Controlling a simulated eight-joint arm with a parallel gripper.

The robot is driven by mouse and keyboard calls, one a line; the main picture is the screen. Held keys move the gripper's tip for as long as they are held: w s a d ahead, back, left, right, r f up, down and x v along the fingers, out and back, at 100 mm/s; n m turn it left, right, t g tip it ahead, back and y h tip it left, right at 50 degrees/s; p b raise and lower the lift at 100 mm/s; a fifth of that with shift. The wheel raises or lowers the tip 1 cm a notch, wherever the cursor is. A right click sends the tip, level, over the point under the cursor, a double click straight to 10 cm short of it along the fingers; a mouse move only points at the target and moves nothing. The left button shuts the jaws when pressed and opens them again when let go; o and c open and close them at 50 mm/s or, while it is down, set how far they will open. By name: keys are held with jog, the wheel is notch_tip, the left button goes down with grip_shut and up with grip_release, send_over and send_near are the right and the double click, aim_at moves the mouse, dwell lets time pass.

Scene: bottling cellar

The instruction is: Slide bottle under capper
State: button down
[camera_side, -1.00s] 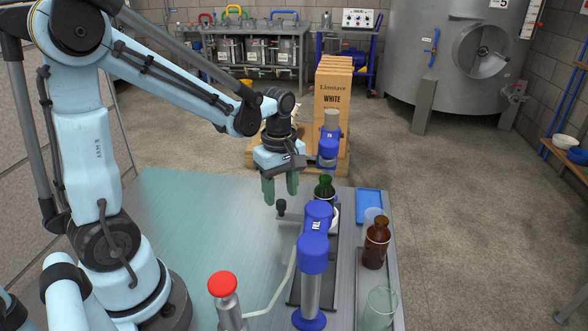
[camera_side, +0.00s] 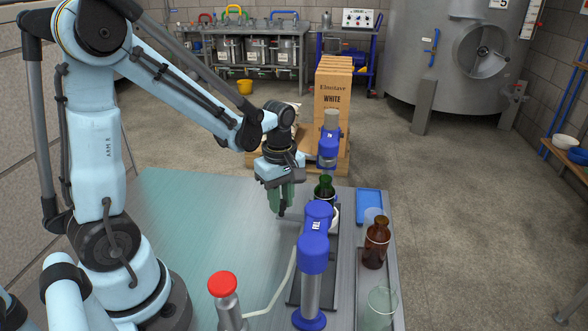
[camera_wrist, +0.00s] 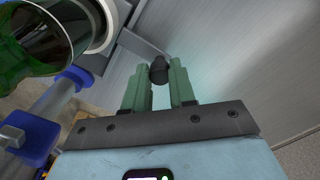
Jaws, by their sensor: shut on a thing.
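A green bottle (camera_side: 324,189) stands upright in a white ring-shaped holder (camera_side: 333,216) on a dark track (camera_side: 322,262); its lower part is partly hidden in the side view. In the wrist view the bottle (camera_wrist: 38,38) is at upper left, beside my gripper. My gripper (camera_side: 281,207) points down left of the bottle, its green fingers shut on a black knob (camera_wrist: 159,69) that joins the holder by a grey arm (camera_wrist: 141,46). Blue-headed silver units stand at the track, one in front (camera_side: 314,250) and one behind (camera_side: 327,148); I cannot tell which part caps.
A red button (camera_side: 222,284) on a silver post stands at the front. A brown bottle (camera_side: 376,243), a clear glass (camera_side: 381,306) and a blue tray (camera_side: 369,204) are along the right edge. The metal table (camera_side: 190,215) is clear left of the track.

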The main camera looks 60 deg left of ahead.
jog(key=shift+w+a, duration=1.5)
jog(key=c, duration=0.9)
grip_release()
jog(key=shift+r, duration=0.1)
notch_tip(320, 180, up, 12)
jog(key=shift+f, duration=0.1)
